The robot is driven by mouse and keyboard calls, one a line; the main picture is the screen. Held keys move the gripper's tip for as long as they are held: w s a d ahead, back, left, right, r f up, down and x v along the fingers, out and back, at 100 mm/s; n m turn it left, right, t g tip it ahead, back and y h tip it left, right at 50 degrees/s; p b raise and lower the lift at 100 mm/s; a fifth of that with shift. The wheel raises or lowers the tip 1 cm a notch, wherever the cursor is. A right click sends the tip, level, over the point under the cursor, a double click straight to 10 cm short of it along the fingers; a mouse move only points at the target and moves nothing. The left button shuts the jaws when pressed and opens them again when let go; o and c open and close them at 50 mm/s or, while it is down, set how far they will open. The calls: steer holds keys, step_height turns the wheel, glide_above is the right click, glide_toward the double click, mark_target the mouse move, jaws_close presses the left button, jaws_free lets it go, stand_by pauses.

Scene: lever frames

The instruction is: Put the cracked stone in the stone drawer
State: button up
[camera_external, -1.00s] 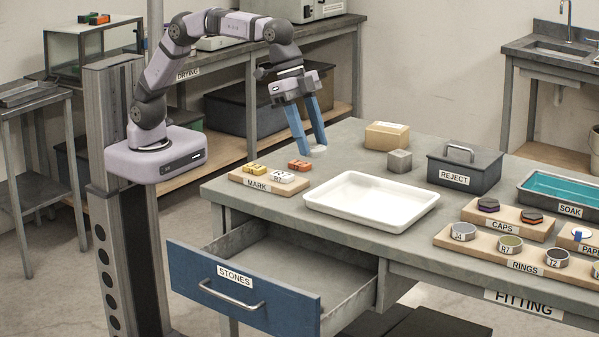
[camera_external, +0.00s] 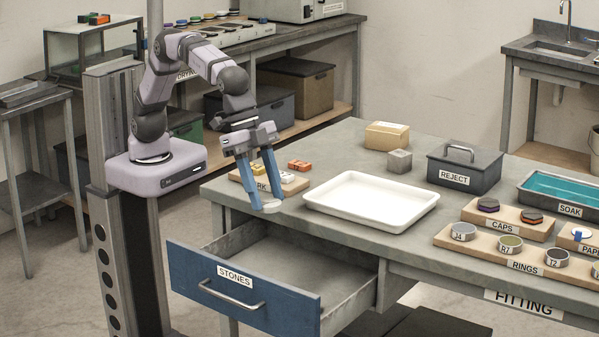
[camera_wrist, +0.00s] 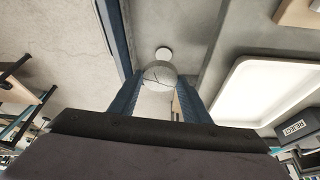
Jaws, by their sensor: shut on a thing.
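The round, pale grey stone (camera_wrist: 159,76) has dark crack lines across its face in the wrist view. My gripper (camera_external: 268,206) is shut on it, with a blue finger on each side. In the external view the stone (camera_external: 272,207) shows as a pale disc at the fingertips, by the bench's front edge, above and behind the drawer. The blue-fronted stone drawer (camera_external: 243,285), labelled STONES, is pulled open below the bench. The visible part of its inside looks empty in the external view. A small whitish disc (camera_wrist: 163,53) shows beyond the held stone; I cannot tell what it is.
The MARK board (camera_external: 293,187) with small blocks is close beside my gripper. A white tray (camera_external: 372,226) lies to the right. A grey cube (camera_external: 399,161), a tan box (camera_external: 387,135) and the REJECT box (camera_external: 464,186) stand farther back.

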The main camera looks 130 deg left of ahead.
step_height(320, 180, down, 23)
steer(key=shift+r+p, duration=0.1)
steer(key=shift+p, duration=0.2)
stand_by(0.6)
steer(key=shift+f, duration=0.3)
steer(key=o, duration=1.1)
steer(key=shift+r, duration=0.1)
steer(key=shift+c, duration=0.2)
steer(key=v, duration=1.2)
steer(key=shift+r, duration=0.2)
steer(key=shift+w, duration=0.1)
